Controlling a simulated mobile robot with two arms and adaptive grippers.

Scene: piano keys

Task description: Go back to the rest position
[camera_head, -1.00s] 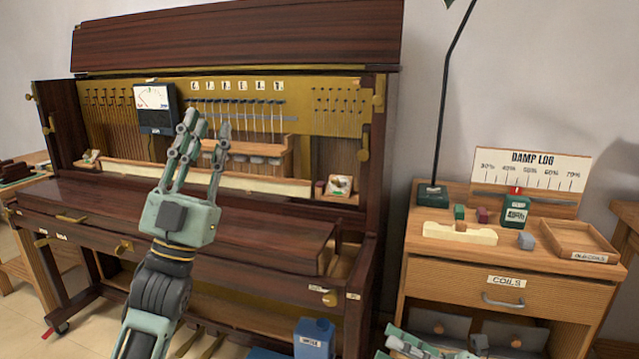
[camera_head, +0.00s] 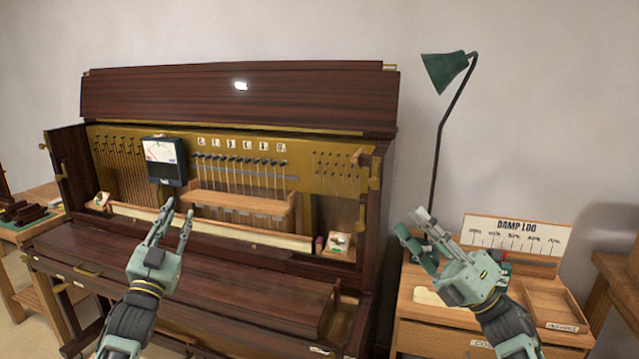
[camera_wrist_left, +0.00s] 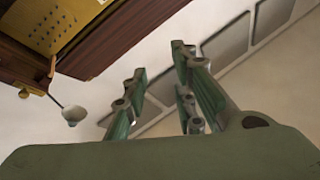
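My left gripper (camera_head: 174,226) is raised in front of the piano's closed dark lid, with its fingers apart and nothing between them. In the left wrist view its two fingers (camera_wrist_left: 160,85) stand apart and empty. My right gripper (camera_head: 412,226) is raised in front of the side cabinet, fingers pointing up and left. Its fingers look spread, and nothing shows between them. The upright piano (camera_head: 225,95) has its front open, with a row of dark hammers and a gauge (camera_head: 163,160) showing inside.
A wooden cabinet (camera_head: 450,343) at right holds a damp log board (camera_head: 515,238), an open tray (camera_head: 553,304) and a green lamp (camera_head: 445,70). My right arm hides part of its top. A side table (camera_head: 30,228) with dark blocks stands at far left.

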